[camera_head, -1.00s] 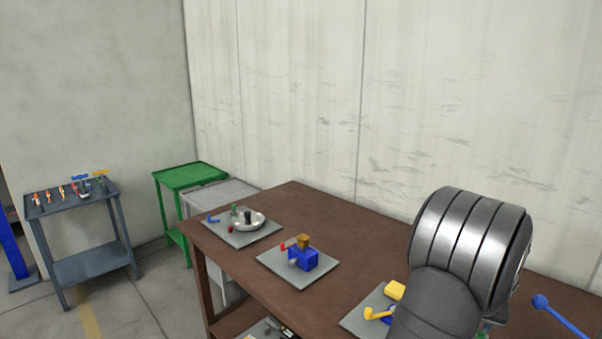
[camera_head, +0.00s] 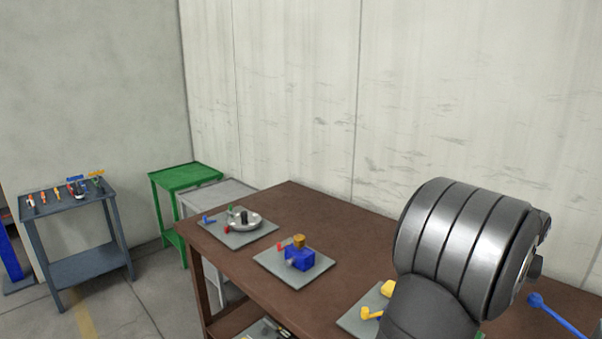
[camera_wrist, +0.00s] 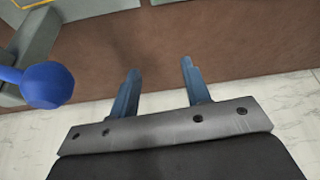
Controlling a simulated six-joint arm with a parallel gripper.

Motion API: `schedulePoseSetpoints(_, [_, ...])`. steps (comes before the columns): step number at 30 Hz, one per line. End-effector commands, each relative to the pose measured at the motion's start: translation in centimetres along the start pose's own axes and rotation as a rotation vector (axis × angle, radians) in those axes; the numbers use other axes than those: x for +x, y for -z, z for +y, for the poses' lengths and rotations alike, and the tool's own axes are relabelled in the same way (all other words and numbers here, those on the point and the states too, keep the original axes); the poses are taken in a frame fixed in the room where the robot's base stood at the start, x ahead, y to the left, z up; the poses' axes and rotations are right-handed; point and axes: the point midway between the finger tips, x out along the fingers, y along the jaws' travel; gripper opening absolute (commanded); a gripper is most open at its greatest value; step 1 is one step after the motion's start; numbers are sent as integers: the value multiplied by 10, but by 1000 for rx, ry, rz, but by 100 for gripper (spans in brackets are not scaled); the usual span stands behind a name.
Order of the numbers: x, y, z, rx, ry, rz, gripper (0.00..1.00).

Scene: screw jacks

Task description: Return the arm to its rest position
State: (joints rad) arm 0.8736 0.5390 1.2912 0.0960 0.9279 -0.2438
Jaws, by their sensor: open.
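My gripper (camera_wrist: 160,85) shows in the wrist view with its two blue-grey fingers apart and nothing between them. The brown table's edge and the pale wall lie behind the fingers. In the head view my arm's dark metal wrist and forearm stand over the right part of the brown table (camera_head: 222,262); the gripper itself cannot be made out there. A blue ball-ended handle (camera_head: 537,300) sticks up at the right of the arm. A blue ball (camera_wrist: 47,85) also shows at the left in the wrist view, apart from the fingers.
On the table are a grey plate with a silver disc (camera_head: 243,219), a plate with a blue block (camera_head: 300,258), and a plate with yellow parts (camera_head: 372,313) partly hidden by my arm. A green cart (camera_head: 185,177) and a tool cart (camera_head: 88,267) stand left.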

Motion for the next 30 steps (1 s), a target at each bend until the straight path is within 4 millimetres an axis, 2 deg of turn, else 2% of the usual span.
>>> schedulePoseSetpoints(13, [-64, 19, 64, 174, -72, 4, 43])
schedulePoseSetpoints(30, [-154, 26, 133, 374, -156, 3, 43])
